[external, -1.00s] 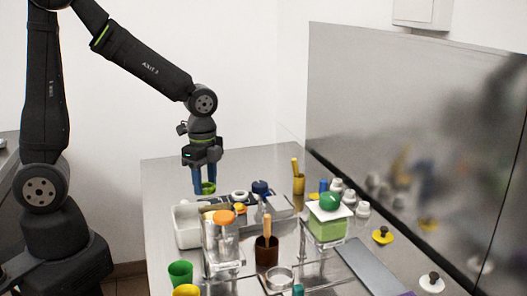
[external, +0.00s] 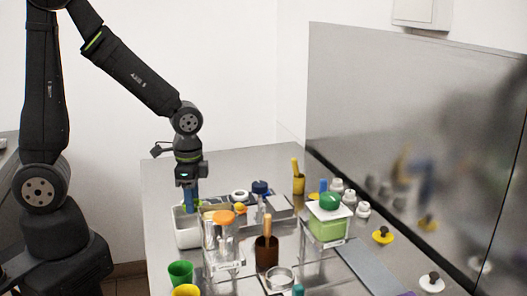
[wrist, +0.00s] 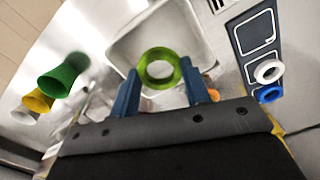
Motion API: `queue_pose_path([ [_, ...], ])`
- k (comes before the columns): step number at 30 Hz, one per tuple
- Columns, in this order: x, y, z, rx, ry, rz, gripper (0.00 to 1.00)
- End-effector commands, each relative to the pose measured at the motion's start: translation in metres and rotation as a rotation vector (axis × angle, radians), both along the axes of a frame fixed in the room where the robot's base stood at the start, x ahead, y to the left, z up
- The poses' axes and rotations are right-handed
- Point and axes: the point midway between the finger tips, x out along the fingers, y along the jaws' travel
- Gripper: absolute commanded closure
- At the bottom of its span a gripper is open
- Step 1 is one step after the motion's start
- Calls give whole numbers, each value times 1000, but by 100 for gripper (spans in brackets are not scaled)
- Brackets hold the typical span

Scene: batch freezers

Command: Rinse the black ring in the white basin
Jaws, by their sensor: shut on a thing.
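My gripper (external: 191,203) points down over the white basin (external: 187,234), its blue fingertips at or just inside the basin's opening. In the wrist view, my gripper (wrist: 160,70) is shut on a green ring (wrist: 160,54), held between the two blue fingers. Behind the ring the white basin (wrist: 122,48) lies open. The ring is hard to make out in the external view. I cannot make out a black ring; the held ring looks green.
Right of the basin are a white ring (external: 240,194) and a blue piece (external: 261,187) on a panel. A clear container with an orange lid (external: 223,217) stands close in front. Green (external: 180,273) and yellow (external: 186,290) cups stand at the front. The table behind is clear.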

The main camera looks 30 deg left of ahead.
Motion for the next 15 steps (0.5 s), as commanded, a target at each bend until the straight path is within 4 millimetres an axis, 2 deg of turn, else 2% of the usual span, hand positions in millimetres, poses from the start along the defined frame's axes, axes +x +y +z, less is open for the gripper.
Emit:
queue_pose_path([
  [15, 0, 0, -47, 1, 2, -1, 79],
])
